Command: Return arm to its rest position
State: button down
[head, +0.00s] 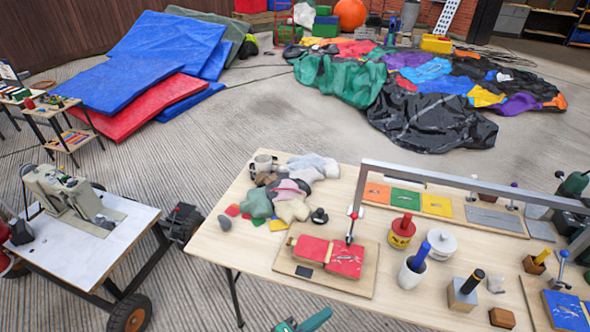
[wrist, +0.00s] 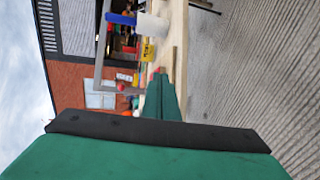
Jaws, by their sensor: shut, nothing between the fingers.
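My gripper (wrist: 162,98) is green with a dark band across its base. In the wrist view its fingers are together, with nothing held. The wrist view is turned on its side, with the table edge beyond the fingertips. In the head view a small teal part of my arm (head: 303,321) shows at the bottom edge, just in front of the table's near edge. The rest of the arm is out of view.
A wooden worktable (head: 225,232) holds red blocks (head: 345,259), a red-and-yellow tin (head: 401,232), a white cup (head: 410,274) and a grey metal frame (head: 440,178). A wheeled cart (head: 80,255) stands left. Open floor (head: 270,120) lies behind.

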jog(key=s+a+f+t+y, duration=0.2)
jog(key=s+a+f+y, duration=0.4)
jog(key=s+f+y, duration=0.55)
jog(key=s+a+r+m+t, duration=0.1)
jog(key=s+r+m+t, duration=0.3)
jog(key=s+r+m, duration=0.4)
jog(key=s+r, duration=0.5)
jog(key=r, duration=0.3)
jog(key=shift+s+y, duration=0.3)
jog(key=shift+y, duration=0.05)
jog(key=shift+r, duration=0.1)
